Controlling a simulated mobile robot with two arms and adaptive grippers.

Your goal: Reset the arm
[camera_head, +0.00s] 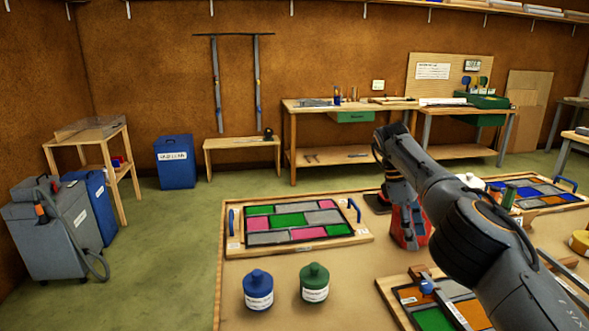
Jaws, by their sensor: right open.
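My right arm comes in from the lower right, and its wrist hangs down over the table. My right gripper (408,238) points down at a red object (422,228), between the two panels at the back of the table. It is open; I cannot tell whether its fingers touch the red object. My left gripper is not in view. A leaded panel (289,220) of green, pink and grey panes lies in a wooden tray with blue handles, left of the gripper. A blue and orange panel (538,191) lies to the right, partly hidden by my arm.
A blue jar (258,291) and a green jar (314,283) stand at the table's front left. Another panel (434,318) lies in front, partly behind my arm. Bare tabletop (345,268) lies between. A workbench (300,112) stands at the wall; a grey machine (52,232) stands left.

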